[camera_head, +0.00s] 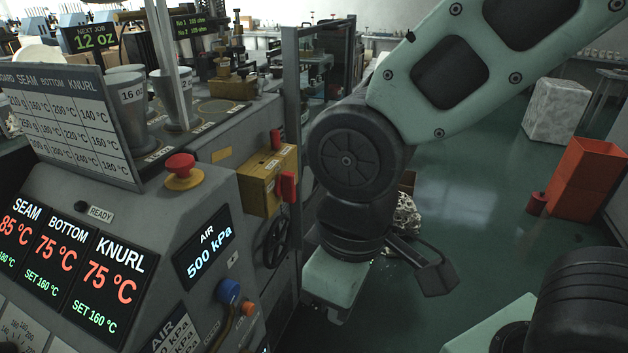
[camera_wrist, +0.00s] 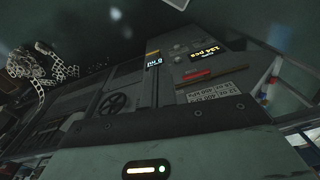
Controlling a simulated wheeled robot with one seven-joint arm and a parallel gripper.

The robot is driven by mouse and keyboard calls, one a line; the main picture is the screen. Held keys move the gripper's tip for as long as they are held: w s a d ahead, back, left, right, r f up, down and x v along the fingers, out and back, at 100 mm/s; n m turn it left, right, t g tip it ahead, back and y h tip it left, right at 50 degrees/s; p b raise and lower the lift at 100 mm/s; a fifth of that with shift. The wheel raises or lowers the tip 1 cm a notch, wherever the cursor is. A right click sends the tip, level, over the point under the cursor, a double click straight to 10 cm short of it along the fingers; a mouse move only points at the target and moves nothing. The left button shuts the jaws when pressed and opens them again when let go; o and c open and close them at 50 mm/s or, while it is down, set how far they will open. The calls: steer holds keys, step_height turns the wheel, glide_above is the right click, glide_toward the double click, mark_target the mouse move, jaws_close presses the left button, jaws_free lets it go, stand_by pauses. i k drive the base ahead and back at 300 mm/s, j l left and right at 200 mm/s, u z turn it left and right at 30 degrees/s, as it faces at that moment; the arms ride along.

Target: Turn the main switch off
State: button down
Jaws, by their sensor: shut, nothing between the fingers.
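A yellow box (camera_head: 262,182) on the side of the machine, with a red handle (camera_head: 288,187) on its right face, looks like the main switch; its small label is too small to read. A second red piece (camera_head: 275,139) stands above the box. The handle's on or off position cannot be told. My arm comes down just right of the box, its pale green lower link apart from the handle. The fingers of my gripper do not show in either view. The wrist view is dark and shows the machine's side with a handwheel (camera_wrist: 113,103); I cannot pick out the switch there.
The machine front carries a red mushroom button (camera_head: 180,167), lit temperature displays (camera_head: 75,262), an air display (camera_head: 203,250) reading 500 kPa and a blue knob (camera_head: 228,291). A dark post (camera_head: 291,80) rises behind the box. Green floor is open to the right, before an orange bin (camera_head: 585,180).

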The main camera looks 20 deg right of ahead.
mark_target(285, 186)
steer(key=i+l+z, duration=0.1)
steer(key=l+z, duration=0.25)
steer(key=i+l+z, duration=0.15)
steer(key=z, duration=0.25)
steer(key=i+l, duration=0.05)
